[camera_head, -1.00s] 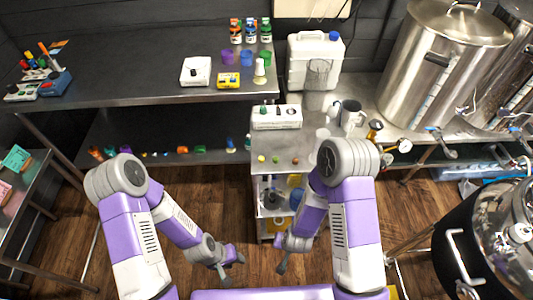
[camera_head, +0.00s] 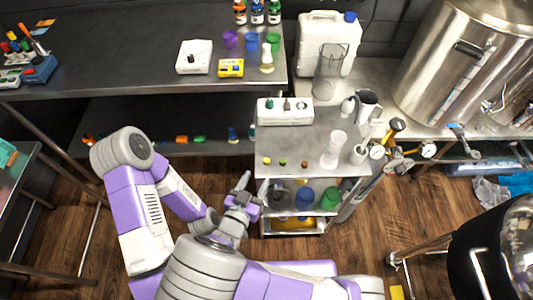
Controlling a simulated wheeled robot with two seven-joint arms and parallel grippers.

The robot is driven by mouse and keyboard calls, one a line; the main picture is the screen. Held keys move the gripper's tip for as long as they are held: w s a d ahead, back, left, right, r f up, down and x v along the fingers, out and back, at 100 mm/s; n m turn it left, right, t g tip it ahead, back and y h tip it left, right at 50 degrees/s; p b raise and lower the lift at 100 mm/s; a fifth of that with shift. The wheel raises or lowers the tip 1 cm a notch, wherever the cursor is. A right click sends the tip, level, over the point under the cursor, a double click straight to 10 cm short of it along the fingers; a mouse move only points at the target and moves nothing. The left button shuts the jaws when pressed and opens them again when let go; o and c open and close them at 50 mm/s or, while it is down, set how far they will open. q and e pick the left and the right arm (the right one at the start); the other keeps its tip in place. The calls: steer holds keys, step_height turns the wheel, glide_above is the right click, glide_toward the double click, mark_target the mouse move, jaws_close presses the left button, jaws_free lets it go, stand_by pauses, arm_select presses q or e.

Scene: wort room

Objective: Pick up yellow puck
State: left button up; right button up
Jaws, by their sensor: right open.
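The yellow puck (camera_head: 266,160) is a small piece on the grey steel cart top (camera_head: 335,120), near its front left edge. A greenish puck (camera_head: 283,162) and a brown puck (camera_head: 305,165) stand to its right in a row. My right gripper (camera_head: 250,188) is open and empty, with its fingers pointing up the picture. It is apart from the yellow puck, just below and left of it, by the cart's front left corner.
A dark steel bench (camera_head: 130,60) lies at left.

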mark_target(266, 161)
steer(key=b+x, duration=0.1)
steer(key=x, duration=0.2)
steer(key=b+x, duration=0.1)
steer(key=x, duration=0.2)
steer(key=shift+w+d+f+b, duration=0.2)
steer(key=shift+d+f+b, duration=0.05)
steer(key=shift+b, duration=0.05)
steer(key=shift+w+r, duration=0.1)
steer(key=shift+w, duration=0.15)
steer(key=shift+c, duration=0.5)
jaws_close()
